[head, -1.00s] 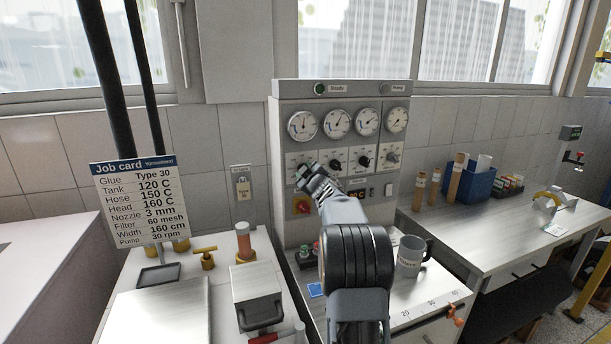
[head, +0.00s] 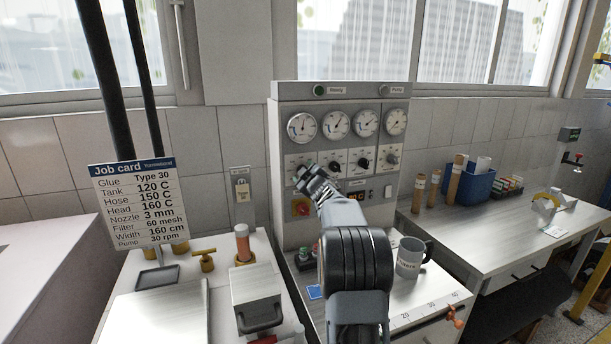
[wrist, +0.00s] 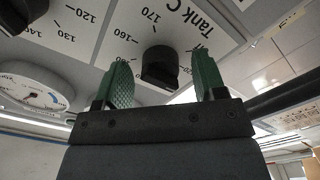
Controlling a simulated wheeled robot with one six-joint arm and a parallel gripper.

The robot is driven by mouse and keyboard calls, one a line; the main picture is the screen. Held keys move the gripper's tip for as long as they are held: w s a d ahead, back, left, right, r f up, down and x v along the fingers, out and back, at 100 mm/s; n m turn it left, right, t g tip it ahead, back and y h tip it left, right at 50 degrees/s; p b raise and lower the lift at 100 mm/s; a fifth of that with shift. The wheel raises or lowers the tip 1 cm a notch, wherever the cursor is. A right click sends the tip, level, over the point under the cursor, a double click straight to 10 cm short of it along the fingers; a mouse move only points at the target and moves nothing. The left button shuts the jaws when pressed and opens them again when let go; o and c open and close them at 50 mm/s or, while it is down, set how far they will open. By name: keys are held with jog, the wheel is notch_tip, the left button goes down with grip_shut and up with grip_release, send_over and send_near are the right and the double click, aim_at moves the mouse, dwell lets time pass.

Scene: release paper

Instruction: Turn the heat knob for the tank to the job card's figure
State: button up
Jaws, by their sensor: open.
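The job card (head: 137,203) at left reads Tank 120 C. The control panel (head: 290,225) has a row of gauges above a row of black knobs. My gripper (head: 304,172) is at the leftmost knob and hides most of it in the head view. In the wrist view, the black tank knob (wrist: 160,66) appears between the two green fingertips of my open gripper (wrist: 164,75). A gap shows on each side of the knob, and I see no contact. The dial plate reads "Tank C", with 160 and 170 legible; the knob's pointer is not clear.
Other knobs (head: 338,163) sit close to the right of my gripper. A red and yellow switch (head: 301,207) is just below it. A grey mug (head: 409,257) stands on the bench beside my arm. A tank gauge (wrist: 38,90) shows in the wrist view.

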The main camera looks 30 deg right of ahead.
jog(key=b+v, duration=0.3)
jog(key=v, duration=1)
jog(key=shift+s, duration=0.35)
